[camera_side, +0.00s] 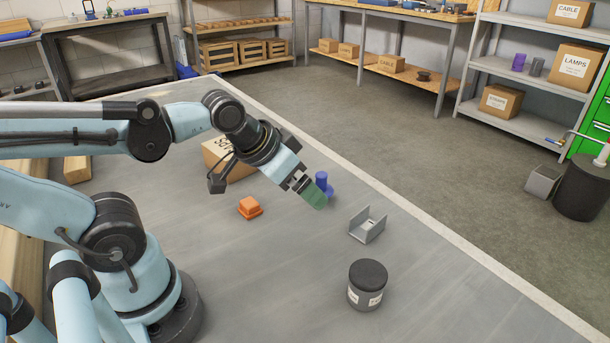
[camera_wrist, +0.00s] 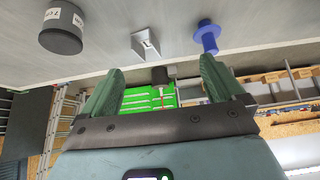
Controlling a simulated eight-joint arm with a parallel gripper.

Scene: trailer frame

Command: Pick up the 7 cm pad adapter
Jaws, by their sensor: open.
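My gripper (camera_side: 314,198) has green fingers and hangs above the grey surface, tilted down to the right. In the wrist view its fingers (camera_wrist: 162,70) are spread with nothing between them. A grey U-shaped bracket (camera_side: 367,228) is right of my gripper and in the wrist view (camera_wrist: 146,44). An orange stepped square piece (camera_side: 250,208) lies to the left.
A cardboard box (camera_side: 228,160) stands behind my arm. The grey surface right of the bracket is clear up to its pale edge (camera_side: 440,235).

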